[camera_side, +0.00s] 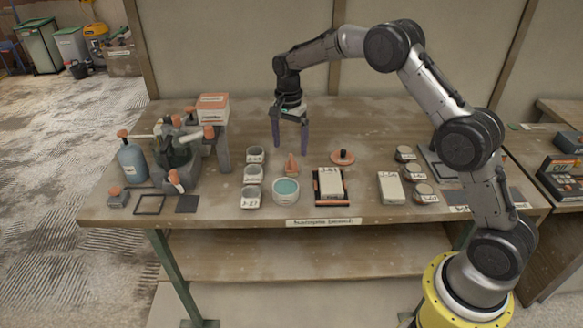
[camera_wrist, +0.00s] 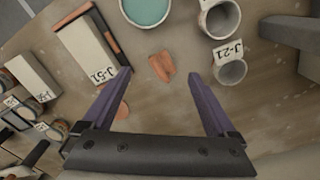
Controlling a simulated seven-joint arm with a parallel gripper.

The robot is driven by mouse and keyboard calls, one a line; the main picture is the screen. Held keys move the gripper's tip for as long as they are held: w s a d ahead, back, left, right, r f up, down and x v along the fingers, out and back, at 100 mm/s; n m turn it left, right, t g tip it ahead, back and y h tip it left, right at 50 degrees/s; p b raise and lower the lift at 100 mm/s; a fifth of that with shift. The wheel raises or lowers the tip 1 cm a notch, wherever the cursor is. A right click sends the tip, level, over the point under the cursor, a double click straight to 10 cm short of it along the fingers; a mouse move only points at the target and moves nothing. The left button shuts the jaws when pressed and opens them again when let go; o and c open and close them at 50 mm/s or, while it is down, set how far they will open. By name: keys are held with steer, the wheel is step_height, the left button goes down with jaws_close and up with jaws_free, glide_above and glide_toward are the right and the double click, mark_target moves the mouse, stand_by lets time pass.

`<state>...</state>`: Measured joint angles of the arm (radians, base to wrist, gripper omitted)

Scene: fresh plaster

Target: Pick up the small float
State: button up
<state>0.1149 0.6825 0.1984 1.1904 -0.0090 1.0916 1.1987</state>
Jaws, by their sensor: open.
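A small orange piece (camera_side: 291,165) with a narrow upper part stands on the bench behind a teal-filled tub. In the wrist view the orange piece (camera_wrist: 162,66) shows between the fingertips, slightly beyond them. A flat orange disc (camera_side: 343,157) with a dark knob lies to its right; in the wrist view an orange patch (camera_wrist: 122,111) is partly hidden by the left finger. I cannot tell for certain which of the two is the small float. My gripper (camera_side: 290,149) points down with its purple fingers apart and empty, above and just behind the orange piece.
The teal-filled tub (camera_side: 286,190) stands in front, with labelled cups (camera_side: 252,173) to the left. A pale labelled block (camera_side: 330,183) lies on an orange and black base to the right. Tools and bottles crowd the left end. The bench's back middle is clear.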

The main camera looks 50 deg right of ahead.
mark_target(292, 164)
steer(key=shift+d+f, duration=0.1)
steer(key=shift+f, duration=3.75)
jaws_close()
